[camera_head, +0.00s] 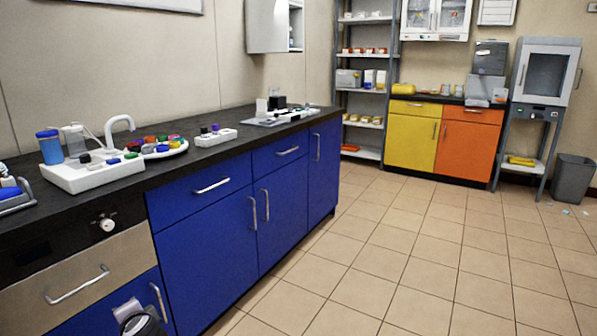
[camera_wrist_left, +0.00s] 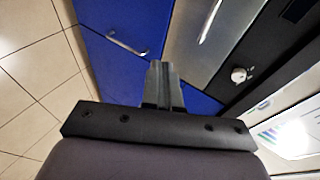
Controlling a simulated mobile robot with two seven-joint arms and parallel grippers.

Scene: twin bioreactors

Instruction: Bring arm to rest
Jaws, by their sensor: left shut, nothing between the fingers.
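My left gripper (camera_wrist_left: 161,82) shows in the left wrist view, with its two dark fingers together and nothing between them. It is in front of the blue cabinet doors (camera_wrist_left: 130,50), apart from any object that I can make out. In the head view, a grey and black part of my left arm (camera_head: 140,318) shows at the bottom edge, low in front of the blue cabinet. My right gripper is in neither view.
A dark counter (camera_head: 215,160) over blue cabinets (camera_head: 205,235) runs along the left. It bears a white tray with bottles (camera_head: 85,172), a round plate of coloured caps (camera_head: 160,148) and a white rack (camera_head: 215,137).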

